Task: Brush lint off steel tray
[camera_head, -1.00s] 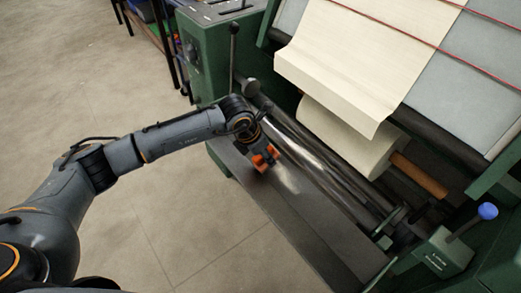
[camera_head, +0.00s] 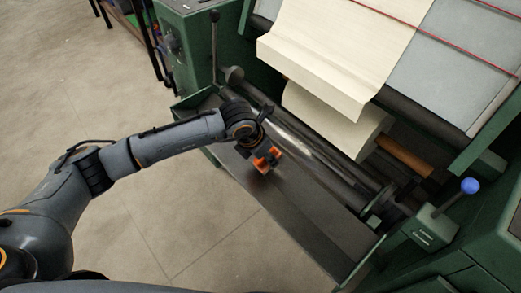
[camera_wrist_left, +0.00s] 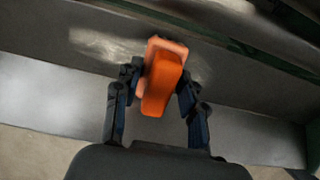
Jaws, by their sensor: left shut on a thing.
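My left gripper (camera_head: 262,153) is shut on an orange brush (camera_head: 267,160) over the steel tray (camera_head: 310,222) at the front of the green machine. In the left wrist view the brush (camera_wrist_left: 163,78) sits between both fingers of the gripper (camera_wrist_left: 158,82). Its underside is hidden, so I cannot tell if it touches the tray. The tray (camera_wrist_left: 50,100) runs across the wrist view. Pale, dusty lint (camera_wrist_left: 100,45) lies on it beyond and to the left of the brush, with a fainter patch to the right. My right gripper is not in view.
A shiny roller (camera_head: 300,148) runs along the tray's back side. Above it hangs a cream cloth roll (camera_head: 335,115). A lever with a blue knob (camera_head: 470,186) stands at the right, and another lever (camera_head: 215,45) at the far left. The floor (camera_head: 185,220) in front is clear.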

